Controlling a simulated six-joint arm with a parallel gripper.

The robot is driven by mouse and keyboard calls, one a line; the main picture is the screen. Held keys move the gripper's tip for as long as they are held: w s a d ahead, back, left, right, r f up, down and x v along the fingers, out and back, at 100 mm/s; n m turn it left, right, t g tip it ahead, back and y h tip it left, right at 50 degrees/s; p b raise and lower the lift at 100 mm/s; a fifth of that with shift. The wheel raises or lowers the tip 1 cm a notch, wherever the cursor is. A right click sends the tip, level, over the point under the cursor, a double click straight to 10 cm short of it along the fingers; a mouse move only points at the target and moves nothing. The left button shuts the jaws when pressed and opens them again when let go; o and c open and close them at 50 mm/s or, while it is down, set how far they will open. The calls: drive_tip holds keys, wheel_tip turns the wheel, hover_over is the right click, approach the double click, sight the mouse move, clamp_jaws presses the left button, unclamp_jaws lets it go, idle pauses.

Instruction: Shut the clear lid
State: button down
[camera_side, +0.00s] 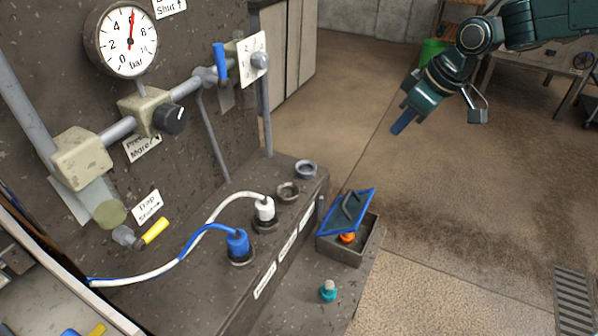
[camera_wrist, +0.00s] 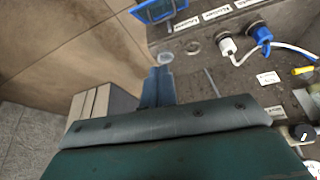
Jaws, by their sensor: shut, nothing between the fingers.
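The clear lid (camera_side: 358,194) has a blue frame and stands tilted open on a grey box (camera_side: 345,252) at the bench's right end. An orange knob (camera_side: 347,238) shows inside the box, under the raised lid. In the wrist view, the blue-framed lid (camera_wrist: 178,8) is cut off by the top edge. My gripper (camera_side: 400,126) is in the air, above and to the right of the lid, clear of it. Its blue fingers (camera_wrist: 158,74) are together and empty in the wrist view.
Beside the box are a teal-based knob (camera_side: 328,291), a blue plug (camera_side: 238,246), a white plug (camera_side: 265,212) with hoses, and empty sockets (camera_side: 288,191). A panel carries a gauge (camera_side: 128,41) and valves. Open floor (camera_side: 480,180) lies right of the bench.

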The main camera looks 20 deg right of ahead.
drive_tip(key=w+a+f+n, duration=0.1)
drive_tip(key=w+a+f, duration=0.4)
drive_tip(key=f, duration=0.5)
drive_tip(key=shift+w+a+n+g+y, duration=0.3)
drive_tip(key=shift+w+a+n+y, duration=0.05)
drive_tip(key=shift+a+n+y, duration=0.1)
drive_tip(key=shift+w+a+f, duration=0.1)
drive_tip(key=shift+f, duration=1.8)
drive_tip(key=shift+w+a+f, duration=0.1)
drive_tip(key=shift+a+f, duration=0.05)
drive_tip(key=shift+f, duration=1.75)
drive_tip(key=shift+w+a+f, duration=0.1)
drive_tip(key=shift+f, duration=1.8)
